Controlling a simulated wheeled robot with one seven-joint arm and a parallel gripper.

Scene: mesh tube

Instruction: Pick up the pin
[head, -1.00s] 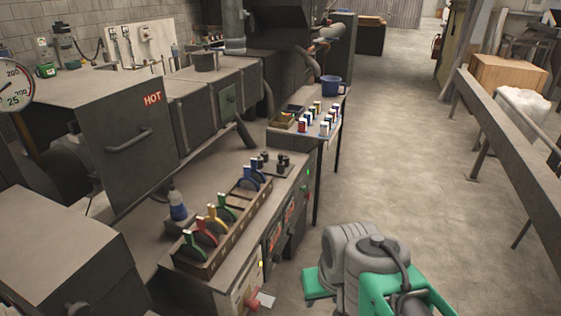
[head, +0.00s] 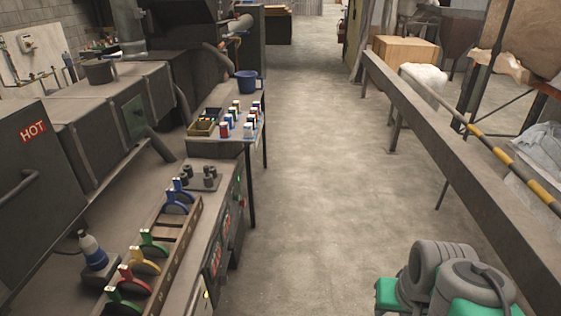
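I cannot make out with certainty which thing is the pin. Several short dark cylinders (head: 210,172) stand on a small plate on the bench at the left, but they are too small to identify. Several small colored blocks (head: 247,130) with white parts stand on the side table beyond. My gripper is not in view. Only grey and green parts of my arm show at the bottom right.
A wooden rack (head: 172,246) with colored levers runs along the bench, beside a blue-white bottle (head: 92,251). A blue mug (head: 247,83) and a small tray (head: 203,128) are on the side table. Open concrete floor (head: 310,180) lies between it and the long rail (head: 460,165).

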